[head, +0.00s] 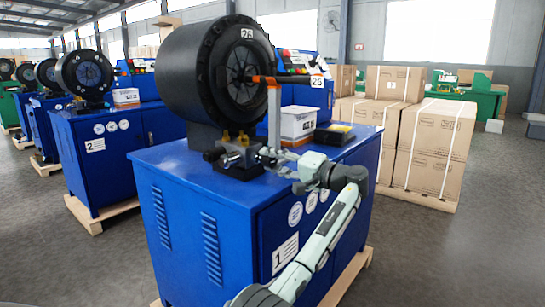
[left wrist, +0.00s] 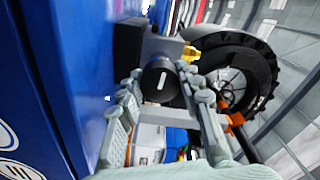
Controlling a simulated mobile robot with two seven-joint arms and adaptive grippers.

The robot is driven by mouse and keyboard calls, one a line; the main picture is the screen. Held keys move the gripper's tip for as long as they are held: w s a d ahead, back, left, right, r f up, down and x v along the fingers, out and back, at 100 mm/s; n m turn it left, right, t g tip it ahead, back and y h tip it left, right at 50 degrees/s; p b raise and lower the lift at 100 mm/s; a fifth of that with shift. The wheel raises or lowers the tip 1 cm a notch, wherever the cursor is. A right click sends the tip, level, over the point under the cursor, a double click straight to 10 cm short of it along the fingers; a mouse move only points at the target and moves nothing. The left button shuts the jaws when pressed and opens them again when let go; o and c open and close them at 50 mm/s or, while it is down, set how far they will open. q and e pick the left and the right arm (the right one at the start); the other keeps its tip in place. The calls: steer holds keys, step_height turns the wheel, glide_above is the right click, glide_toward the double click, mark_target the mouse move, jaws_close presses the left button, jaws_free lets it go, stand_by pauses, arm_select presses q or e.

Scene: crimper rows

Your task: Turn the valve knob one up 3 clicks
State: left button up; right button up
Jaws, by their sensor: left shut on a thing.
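The valve block (head: 233,158) is a dark grey metal body with brass fittings (head: 236,138) on the front of the blue cabinet top, under the big black crimper head (head: 215,70). In the left wrist view the valve knob (left wrist: 158,88) is a black round knob with a short white mark on its face. My left gripper (head: 267,156) comes at the block from the right in the head view. In the left wrist view its two fingers (left wrist: 160,98) are on either side of the knob, shut on it. In the head view the knob is not clearly visible. My right gripper is not in view.
The blue cabinet (head: 205,210) marked 1 is under the block. An upright grey post (head: 274,115) with an orange handle (head: 268,79) is close behind my gripper.

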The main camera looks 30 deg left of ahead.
arm_select(q)
steer(key=shift+m, duration=1)
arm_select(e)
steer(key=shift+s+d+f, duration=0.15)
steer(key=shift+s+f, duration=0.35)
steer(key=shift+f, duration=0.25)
arm_select(q)
steer(key=o, duration=1.2)
steer(key=shift+c, duration=0.2)
steer(key=shift+d, duration=0.1)
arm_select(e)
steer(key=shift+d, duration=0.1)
arm_select(q)
steer(key=d, duration=1.2)
steer(key=shift+s, duration=0.45)
